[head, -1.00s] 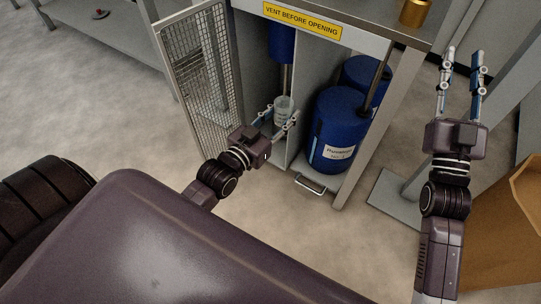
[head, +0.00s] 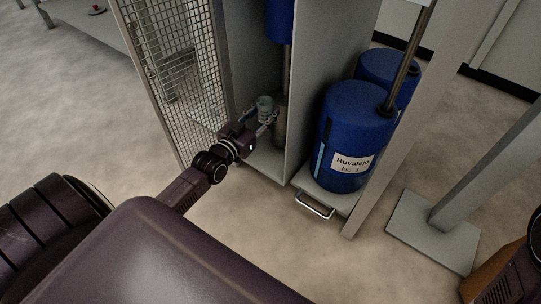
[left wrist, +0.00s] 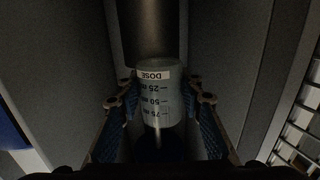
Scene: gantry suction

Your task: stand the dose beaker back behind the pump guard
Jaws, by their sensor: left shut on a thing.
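The dose beaker (head: 265,103) is a small clear cup with a white DOSE label and volume marks, readable in the left wrist view (left wrist: 158,92). My left gripper (head: 259,116) is shut on it, one finger on each side, inside the narrow cabinet bay. The pump guard (head: 180,65) is a wire-mesh door, swung open to the left of the bay. The pump has a blue upper body (head: 279,22) and a grey shaft below, close behind the beaker. Whether the beaker touches the bay floor is hidden. My right gripper is out of the picture.
A grey partition (head: 317,80) separates the bay from blue drums (head: 345,125), one labelled Ruvalejo, on a tray with a handle (head: 314,205). A cabinet leg (head: 385,140) stands right of them. Open floor lies in front.

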